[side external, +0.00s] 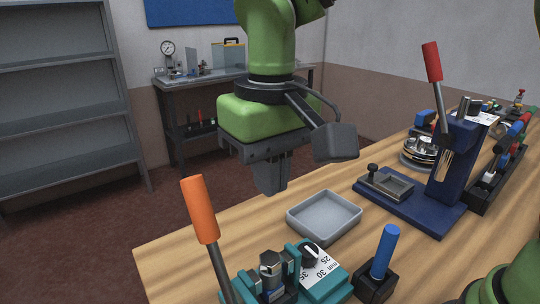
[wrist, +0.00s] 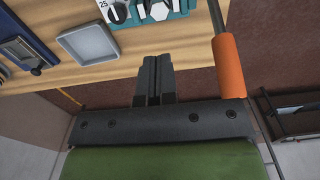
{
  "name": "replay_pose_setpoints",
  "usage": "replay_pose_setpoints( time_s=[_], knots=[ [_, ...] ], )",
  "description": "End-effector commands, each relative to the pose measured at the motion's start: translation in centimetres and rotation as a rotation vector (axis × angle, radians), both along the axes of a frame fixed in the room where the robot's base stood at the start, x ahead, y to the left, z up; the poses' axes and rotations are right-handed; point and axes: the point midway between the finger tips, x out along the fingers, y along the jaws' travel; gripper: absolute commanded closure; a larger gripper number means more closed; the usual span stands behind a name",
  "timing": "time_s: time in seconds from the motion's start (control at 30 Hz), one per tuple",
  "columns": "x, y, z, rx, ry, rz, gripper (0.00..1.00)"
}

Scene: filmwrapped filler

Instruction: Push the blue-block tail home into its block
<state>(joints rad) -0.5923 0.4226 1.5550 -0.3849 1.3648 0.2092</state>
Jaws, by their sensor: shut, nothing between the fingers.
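A blue cylinder (side external: 384,250) stands upright in a small black block (side external: 376,284) at the front of the bench. I cannot tell how deep it sits. A dark blue press (side external: 456,160) with a red-handled lever stands on its blue base (side external: 425,214) at the right; the base also shows in the wrist view (wrist: 22,32). I cannot tell which part is the tail. My gripper (side external: 270,190) is shut and empty, beyond the bench's far-left edge, left of the grey tray. Its fingers (wrist: 155,62) are together in the wrist view.
The grey tray (side external: 325,229) lies empty mid-bench. A teal fixture (side external: 327,277) with a tall orange-handled lever (side external: 200,209) stands at the front left. A rack (side external: 497,173) with red and blue pieces is at the far right. Bare wood (side external: 180,255) lies at the left.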

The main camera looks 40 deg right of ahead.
Motion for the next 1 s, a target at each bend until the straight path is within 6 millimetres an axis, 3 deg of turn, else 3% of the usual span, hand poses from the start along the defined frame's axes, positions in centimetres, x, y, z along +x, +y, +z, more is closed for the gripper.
replay_pose_setpoints(
  time_s=[0.2,0.67,0.83,1.0],
  knots=[
    [0.0,0.0,2.0,0.001,-0.001,0.000,1.00],
    [-0.1,-0.6,2.7,0.012,-0.010,-0.008,1.00],
    [-1.3,-4.3,5.1,0.088,-0.084,-0.061,1.00],
    [-4.5,-9.3,7.3,0.184,-0.224,-0.145,1.00]
  ],
)
